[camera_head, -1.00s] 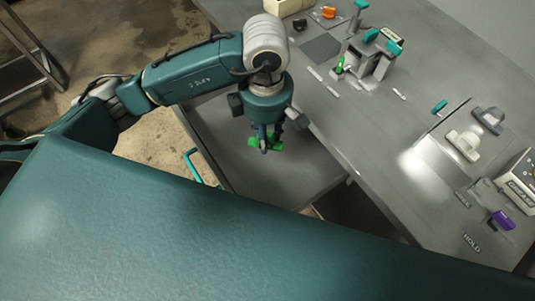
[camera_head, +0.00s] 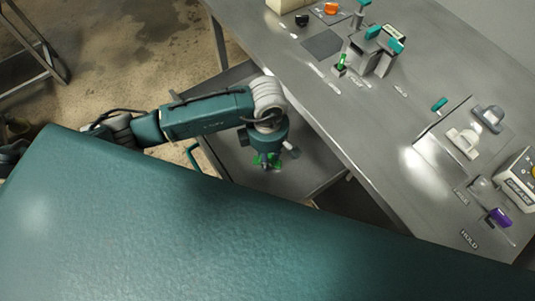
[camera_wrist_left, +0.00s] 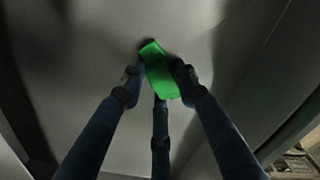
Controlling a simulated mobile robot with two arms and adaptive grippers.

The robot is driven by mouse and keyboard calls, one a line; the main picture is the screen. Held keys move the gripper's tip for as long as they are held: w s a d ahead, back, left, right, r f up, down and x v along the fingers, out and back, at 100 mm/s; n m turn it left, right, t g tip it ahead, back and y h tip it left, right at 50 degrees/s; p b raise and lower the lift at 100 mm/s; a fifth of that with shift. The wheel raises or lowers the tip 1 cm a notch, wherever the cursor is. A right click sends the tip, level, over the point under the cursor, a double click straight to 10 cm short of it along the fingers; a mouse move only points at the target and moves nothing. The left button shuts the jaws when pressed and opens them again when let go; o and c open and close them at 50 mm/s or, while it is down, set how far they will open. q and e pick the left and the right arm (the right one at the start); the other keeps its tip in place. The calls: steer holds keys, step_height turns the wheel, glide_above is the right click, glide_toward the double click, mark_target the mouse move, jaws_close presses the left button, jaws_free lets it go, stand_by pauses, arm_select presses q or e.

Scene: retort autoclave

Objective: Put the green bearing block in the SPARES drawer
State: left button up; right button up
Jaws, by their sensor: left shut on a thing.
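The green bearing block (camera_head: 270,160) is held in my left gripper (camera_head: 266,165), low over the inside of an open grey drawer (camera_head: 315,165). In the left wrist view the green block (camera_wrist_left: 160,72) sits between the fingers of my left gripper (camera_wrist_left: 158,78), tilted, with the drawer floor (camera_wrist_left: 95,50) behind it. A dark shadow lies close to the block; I cannot tell whether it touches the floor. The drawer has a teal handle (camera_head: 193,158) on its front. No drawer label is readable. My right gripper is not in view.
The grey worktop (camera_head: 330,110) runs above the drawer. On it stand a fixture with teal handles (camera_head: 372,50), a black knob (camera_head: 302,20), grey handles (camera_head: 463,142), a purple part (camera_head: 500,217) and a control box (camera_head: 520,182). The drawer's visible floor looks clear.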

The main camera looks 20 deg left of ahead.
arm_select(q)
steer(key=shift+f, duration=0.1)
steer(key=o, duration=1.2)
step_height(320, 180, up, 12)
steer(key=b, duration=0.1)
